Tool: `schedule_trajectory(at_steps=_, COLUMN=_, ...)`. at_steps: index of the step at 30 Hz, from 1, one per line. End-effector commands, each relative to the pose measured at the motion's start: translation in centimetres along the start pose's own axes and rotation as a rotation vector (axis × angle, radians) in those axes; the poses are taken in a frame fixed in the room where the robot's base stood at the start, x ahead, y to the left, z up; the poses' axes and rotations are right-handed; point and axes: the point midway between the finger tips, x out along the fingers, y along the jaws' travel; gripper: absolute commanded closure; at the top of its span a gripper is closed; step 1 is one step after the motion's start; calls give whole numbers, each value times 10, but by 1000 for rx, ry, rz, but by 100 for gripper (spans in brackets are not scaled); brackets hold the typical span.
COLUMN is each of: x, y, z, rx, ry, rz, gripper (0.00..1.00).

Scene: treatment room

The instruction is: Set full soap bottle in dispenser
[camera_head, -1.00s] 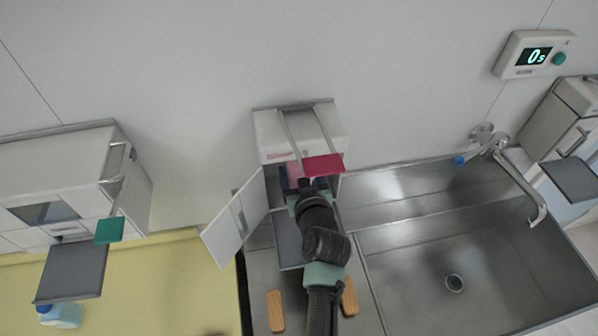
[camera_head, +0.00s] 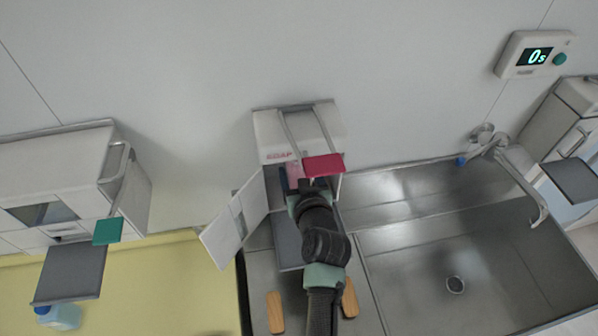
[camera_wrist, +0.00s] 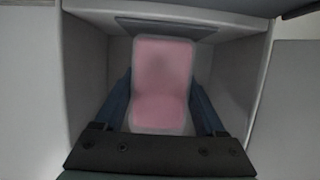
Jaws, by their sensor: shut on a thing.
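The soap dispenser (camera_head: 270,135) is a white wall box marked SOAP, with a red lever plate (camera_head: 323,165) in front. Its door (camera_head: 235,220) hangs open to the left. A pink soap bottle (camera_wrist: 162,85) is inside the dispenser's compartment in the wrist view, between my fingers. A bit of its pink also shows in the head view (camera_head: 293,172). My gripper (camera_wrist: 162,100) is shut on the bottle, with a blue finger on each side. The compartment walls (camera_wrist: 85,60) surround it. My arm hides much of the opening in the head view, and the bottle's base cannot be seen.
A second dispenser with a green plate (camera_head: 107,230) is at left, above a yellow counter (camera_head: 190,280) with a blue-capped bottle (camera_head: 62,316). A steel sink (camera_head: 430,260) and faucet (camera_head: 520,180) are at right. Wooden-looking blocks (camera_head: 275,312) flank my arm.

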Motion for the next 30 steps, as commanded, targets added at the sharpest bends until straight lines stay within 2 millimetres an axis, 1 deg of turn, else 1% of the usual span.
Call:
schedule_trajectory(at_steps=7, x=0, y=0, z=-2, rx=-1, ry=4, rz=1, gripper=100)
schedule_trajectory(at_steps=21, x=1, y=0, z=2, rx=0, ry=4, rz=1, gripper=100)
schedule_trajectory(at_steps=22, x=1, y=0, z=1, rx=0, ry=4, rz=1, gripper=24)
schedule_trajectory(at_steps=26, x=1, y=0, z=1, rx=0, ry=3, rz=1, gripper=1)
schedule_trajectory(at_steps=30, x=1, y=0, z=2, rx=0, ry=2, rz=0, gripper=0)
